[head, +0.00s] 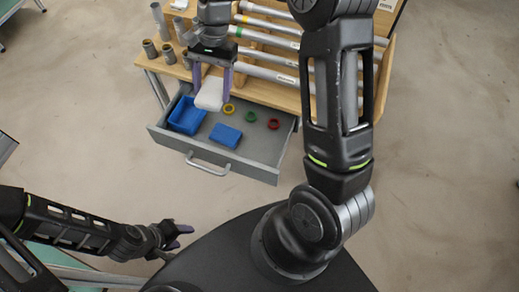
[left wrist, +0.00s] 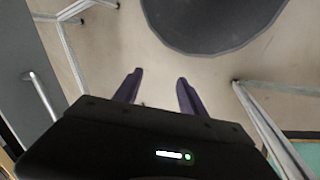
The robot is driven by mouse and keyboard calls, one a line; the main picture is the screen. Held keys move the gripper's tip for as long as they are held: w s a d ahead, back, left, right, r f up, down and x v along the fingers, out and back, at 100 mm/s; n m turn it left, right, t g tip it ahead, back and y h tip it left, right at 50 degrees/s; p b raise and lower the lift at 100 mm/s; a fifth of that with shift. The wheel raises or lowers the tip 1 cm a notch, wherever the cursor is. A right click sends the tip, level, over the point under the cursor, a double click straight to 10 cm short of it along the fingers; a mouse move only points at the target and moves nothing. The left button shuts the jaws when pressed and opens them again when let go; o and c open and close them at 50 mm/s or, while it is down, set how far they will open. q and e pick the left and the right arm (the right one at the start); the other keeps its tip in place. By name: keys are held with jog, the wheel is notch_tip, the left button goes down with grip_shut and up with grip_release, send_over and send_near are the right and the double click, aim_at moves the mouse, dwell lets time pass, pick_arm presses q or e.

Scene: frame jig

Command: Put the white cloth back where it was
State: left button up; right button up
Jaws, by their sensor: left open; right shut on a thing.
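The white cloth (head: 209,94) is a small folded white pad in the head view. My right gripper (head: 211,88) is shut on it, with a purple finger on each side. The cloth hangs over the back part of the open grey drawer (head: 258,158), near the blue bin; whether it touches anything beneath cannot be told. My left gripper (head: 184,236) is open and empty, low and left of my base. Its two purple fingers (left wrist: 160,90) stand apart in the left wrist view, with only floor between them.
The drawer holds a blue bin (head: 187,115), a blue block (head: 226,135), and yellow, green (head: 251,117) and red (head: 274,124) rings. Behind it, a wooden bench (head: 268,94) carries several pipes and grey cylinders (head: 150,48). The drawer handle (head: 208,168) sticks out in front. Floor before it is clear.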

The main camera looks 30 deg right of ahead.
pick_arm(q)
jog(key=o, duration=0.8)
jog(key=f+b, duration=1.1)
jog(key=shift+w+d+f, duration=0.1)
jog(key=shift+w+f, duration=0.1)
jog(key=shift+f, duration=0.1)
jog(key=shift+c, duration=0.2)
jog(key=o, duration=0.3)
notch_tip(320, 180, down, 6)
jog(key=b, duration=0.7)
jog(key=shift+w+f, duration=0.15)
jog(key=shift+f, duration=0.15)
pick_arm(e)
jog(key=s+d+f+m+t, duration=0.1)
jog(key=s+d+f+m, duration=0.1)
jog(key=s+d+f, duration=0.2)
jog(key=s+d+f+m+y, duration=0.1)
jog(key=s+d+f+m, duration=0.2)
jog(key=s+f, duration=0.3)
notch_tip(320, 180, down, 4)
jog(key=shift+s+d+r+t, duration=0.2)
jog(key=shift+s+d+t, duration=0.15)
jog(key=shift+d, duration=0.5)
